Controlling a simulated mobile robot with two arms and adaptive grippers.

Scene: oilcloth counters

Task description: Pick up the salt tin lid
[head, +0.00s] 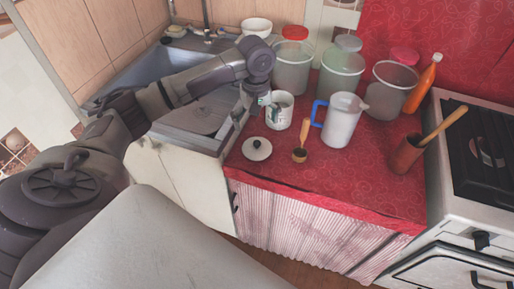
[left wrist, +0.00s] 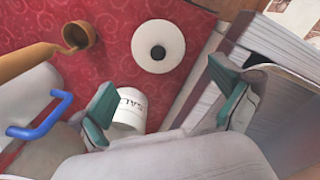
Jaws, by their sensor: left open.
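The salt tin lid (head: 257,154) is a white disc with a dark round knob. It lies flat on the red oilcloth near the counter's left front; it also shows at the top middle of the left wrist view (left wrist: 146,57). The white salt tin (head: 284,118) stands open just behind it, and its lettering shows in the left wrist view (left wrist: 130,113). My left gripper (head: 252,109) is open and empty, above the counter's left edge beside the tin and behind the lid. In the left wrist view its fingers (left wrist: 166,104) are spread wide. My right gripper is not in view.
A scoop (head: 300,154) with a wooden handle lies right of the lid, near a white jug (head: 342,122) with a blue handle. Several clear canisters stand behind. A sink (head: 165,70) is at left, a stove (head: 478,200) at right. Bare oilcloth lies in front of the lid.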

